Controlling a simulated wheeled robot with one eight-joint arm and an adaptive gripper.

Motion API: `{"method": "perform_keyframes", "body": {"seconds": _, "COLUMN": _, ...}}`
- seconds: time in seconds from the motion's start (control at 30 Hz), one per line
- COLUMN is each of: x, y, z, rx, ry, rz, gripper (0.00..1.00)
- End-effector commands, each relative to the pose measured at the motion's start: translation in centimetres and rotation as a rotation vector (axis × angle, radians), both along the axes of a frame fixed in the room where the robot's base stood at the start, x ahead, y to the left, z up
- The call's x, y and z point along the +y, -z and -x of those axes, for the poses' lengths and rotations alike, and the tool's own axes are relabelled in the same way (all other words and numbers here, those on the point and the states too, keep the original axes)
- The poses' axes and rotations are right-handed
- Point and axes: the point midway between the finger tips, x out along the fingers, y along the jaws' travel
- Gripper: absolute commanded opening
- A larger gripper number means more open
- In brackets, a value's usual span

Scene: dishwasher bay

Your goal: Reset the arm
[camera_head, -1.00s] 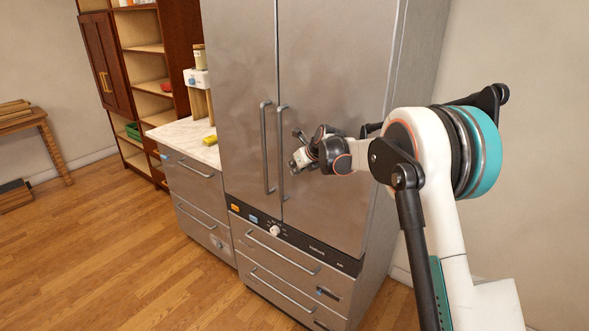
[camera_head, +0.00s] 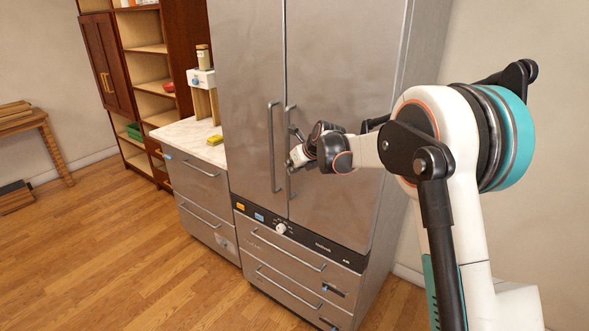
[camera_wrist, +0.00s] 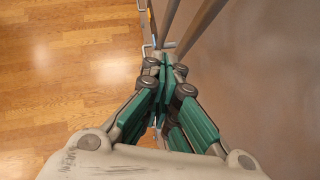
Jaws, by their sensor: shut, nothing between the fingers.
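My arm reaches in from the right in the head view, in front of a tall steel two-door cabinet (camera_head: 345,60). My gripper (camera_head: 291,160) is at the level of the two long vertical door handles (camera_head: 271,150), close to the right one. Whether it touches that handle cannot be told. In the wrist view my gripper (camera_wrist: 163,58) has its green-padded fingers together with nothing between them. The cabinet doors are shut.
Lower drawers (camera_head: 290,262) below a dark control strip with a knob (camera_head: 281,229) are closed. A white counter (camera_head: 190,137) with a yellow sponge (camera_head: 215,140) stands left. A wooden shelf (camera_head: 148,65) is behind.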

Motion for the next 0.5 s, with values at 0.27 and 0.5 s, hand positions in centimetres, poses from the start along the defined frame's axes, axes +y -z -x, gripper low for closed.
{"method": "perform_keyframes", "body": {"seconds": 0.27, "x": 2.2, "y": -3.3, "z": 2.5, "rx": 0.001, "ry": -0.003, "rz": 0.000, "gripper": 0.00}}
{"method": "perform_keyframes", "body": {"seconds": 0.5, "x": 2.4, "y": -4.5, "z": 3.8, "rx": -0.012, "ry": -0.026, "rz": 0.027, "gripper": 0.00}}
